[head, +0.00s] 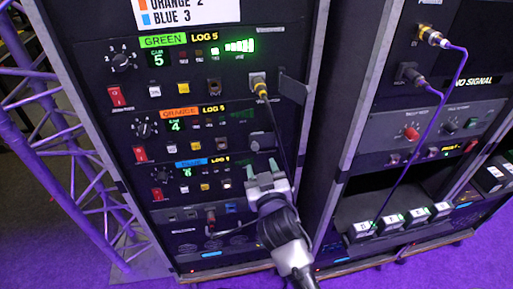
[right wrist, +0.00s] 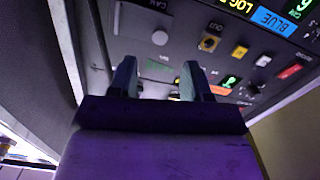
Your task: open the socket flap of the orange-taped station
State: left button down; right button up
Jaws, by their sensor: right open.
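The orange-taped station (head: 182,124) is the middle row of the left rack in the head view, with an orange label, a lit green 4 and a red switch. At its right end is a grey round-edged cover (head: 262,144), apparently its socket flap, lying against the panel. My right gripper (head: 264,172) is open just below this cover, in front of the right end of the blue-taped row. In the right wrist view the open fingers (right wrist: 160,82) point at the panel with nothing clearly between them; the orange station's flap is not clear there. My left gripper is out of view.
Below is the blue-taped station (head: 190,163). A second rack with a purple cable (head: 413,160) stands right.

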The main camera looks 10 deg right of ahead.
aim_at(256, 148)
jog(key=w+p, duration=0.1)
jog(key=w, duration=0.6)
jog(key=shift+w+d, duration=0.15)
grip_shut()
